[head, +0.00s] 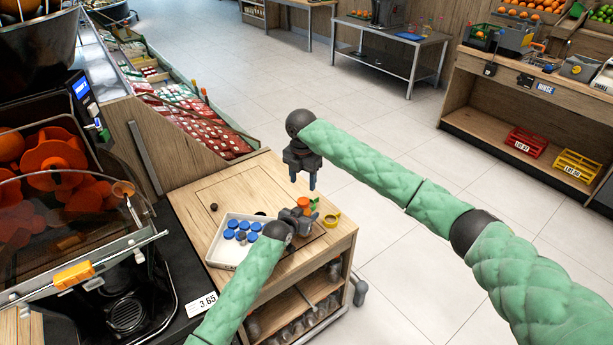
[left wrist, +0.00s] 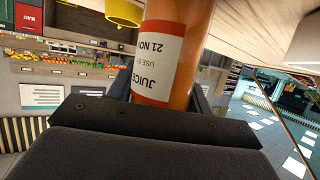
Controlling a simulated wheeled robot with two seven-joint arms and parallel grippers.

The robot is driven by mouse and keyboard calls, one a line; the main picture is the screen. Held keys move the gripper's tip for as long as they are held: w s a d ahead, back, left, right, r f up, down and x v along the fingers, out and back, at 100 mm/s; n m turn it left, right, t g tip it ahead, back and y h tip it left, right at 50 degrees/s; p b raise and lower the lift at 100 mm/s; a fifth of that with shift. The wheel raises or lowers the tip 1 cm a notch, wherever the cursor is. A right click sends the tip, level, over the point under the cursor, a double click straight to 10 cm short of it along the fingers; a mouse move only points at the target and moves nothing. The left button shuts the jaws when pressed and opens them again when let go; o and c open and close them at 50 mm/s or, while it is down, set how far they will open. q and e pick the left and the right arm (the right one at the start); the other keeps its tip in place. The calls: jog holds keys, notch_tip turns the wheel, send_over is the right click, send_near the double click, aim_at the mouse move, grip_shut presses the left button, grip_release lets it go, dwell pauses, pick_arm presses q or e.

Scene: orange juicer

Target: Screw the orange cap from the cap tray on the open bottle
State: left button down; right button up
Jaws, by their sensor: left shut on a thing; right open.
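My left gripper (head: 299,214) is shut on the juice bottle, over the wooden table. In the left wrist view the bottle (left wrist: 175,50) is orange with a white and red label, between the fingers. In the head view a small orange top (head: 304,201) shows above the gripper; I cannot tell whether it is bare juice or a cap. The white cap tray (head: 221,262) holds several blue caps (head: 238,229); I make out no orange cap in it. My right gripper (head: 303,182) is open and empty, pointing down, above and behind the left gripper.
A small dark round thing (head: 214,207) lies behind the tray. The juicer (head: 60,190) stands at the left. The table's back left is clear.

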aim_at(303, 200)
dwell(0.4)
jog(key=shift+f, duration=4.05)
jog(key=c, duration=1)
jog(key=shift+m, duration=1.5)
jog(key=o, duration=1.1)
